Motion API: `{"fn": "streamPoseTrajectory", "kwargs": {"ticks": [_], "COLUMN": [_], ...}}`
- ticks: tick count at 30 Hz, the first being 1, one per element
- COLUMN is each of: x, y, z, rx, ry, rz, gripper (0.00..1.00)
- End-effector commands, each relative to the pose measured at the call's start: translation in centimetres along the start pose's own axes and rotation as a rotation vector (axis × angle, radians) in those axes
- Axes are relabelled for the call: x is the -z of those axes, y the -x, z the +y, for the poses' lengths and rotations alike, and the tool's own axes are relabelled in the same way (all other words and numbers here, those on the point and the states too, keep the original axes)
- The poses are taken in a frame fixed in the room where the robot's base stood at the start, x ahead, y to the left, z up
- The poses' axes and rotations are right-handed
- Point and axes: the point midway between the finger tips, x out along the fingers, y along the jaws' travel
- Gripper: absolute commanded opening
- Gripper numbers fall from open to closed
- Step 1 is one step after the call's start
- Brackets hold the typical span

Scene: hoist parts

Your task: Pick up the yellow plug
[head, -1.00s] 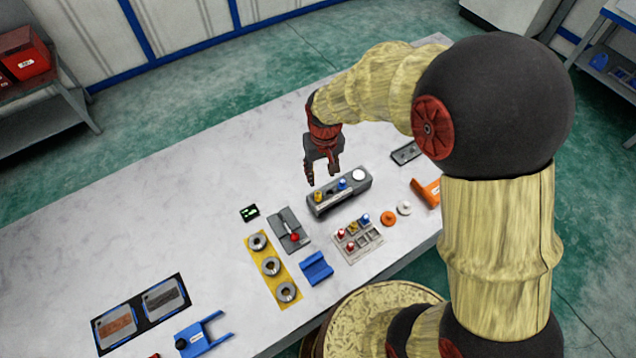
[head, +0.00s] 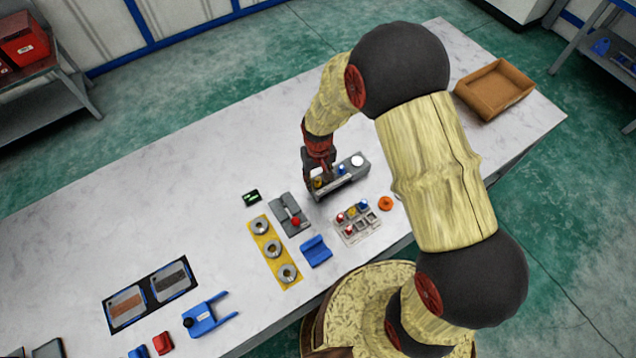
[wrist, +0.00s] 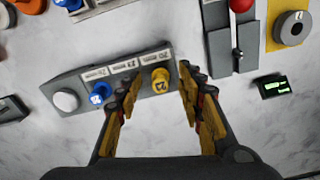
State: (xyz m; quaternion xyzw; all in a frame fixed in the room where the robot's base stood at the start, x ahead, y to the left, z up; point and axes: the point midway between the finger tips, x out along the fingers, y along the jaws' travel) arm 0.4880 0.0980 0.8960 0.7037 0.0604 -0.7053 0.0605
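The yellow plug (wrist: 160,80) stands in the end position of a grey block (wrist: 69,82) with number labels. It also shows in the head view (head: 318,184), partly covered by my gripper. A blue plug (wrist: 100,92) stands beside it in the same block, and a white round cap (wrist: 66,101) is at the far end. My gripper (wrist: 159,76) is open, with one finger on each side of the yellow plug; the blue plug is just outside the left finger. I cannot tell whether either finger touches the yellow plug. In the head view my gripper (head: 318,180) is down at the block.
A small tray (head: 345,235) with red, blue and yellow plugs lies in front of the block. A grey lever unit with a red knob (head: 296,221), a yellow plate with rings (head: 282,262) and a green-lit display (head: 251,197) are to the left. The table's back left is clear.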

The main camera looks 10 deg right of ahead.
Motion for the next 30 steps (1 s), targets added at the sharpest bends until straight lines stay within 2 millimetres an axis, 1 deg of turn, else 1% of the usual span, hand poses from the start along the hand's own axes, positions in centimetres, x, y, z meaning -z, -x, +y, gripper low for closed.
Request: {"fn": "streamPoseTrajectory", "kwargs": {"ticks": [1,3,9,27,30], "x": [0.1,0.12,0.11,0.1,0.1], "y": [-0.59,-0.93,-0.9,-0.88,-0.88], "z": [-0.02,-0.03,-0.03,-0.04,-0.04], "rx": [0.0,0.0,0.0,0.0,0.0], "ry": [0.0,0.001,0.001,0.001,0.001], "rz": [0.002,0.002,0.003,0.002,0.002], "gripper": [0.38,0.38,0.38,0.03,0.03]}}
